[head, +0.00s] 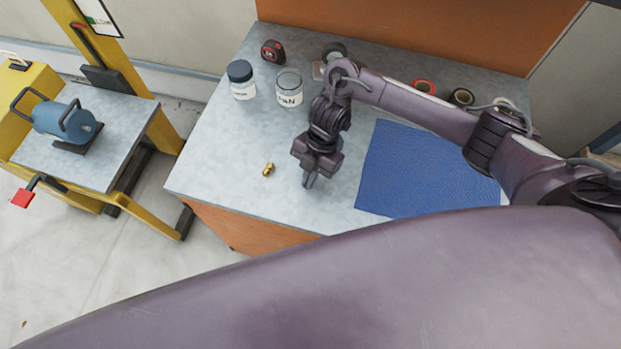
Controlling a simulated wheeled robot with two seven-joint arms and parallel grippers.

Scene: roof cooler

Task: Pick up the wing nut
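A small brass-coloured piece (268,169), which looks like the wing nut, lies on the grey worktop near its front left part. My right gripper (308,181) points down over the worktop, a short way to the right of the brass piece and apart from it. Its fingers show as one narrow dark shape, so I cannot tell whether they are open or shut. I see nothing hanging from them. My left gripper is not in view.
A blue mat (400,185) lies to the right on the worktop (215,160). A lidded jar (241,80), a glass jar (289,90), a tape measure (272,51) and tape rolls (461,97) stand towards the back. A blue motor-like unit (68,120) sits on a yellow-framed cart at left.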

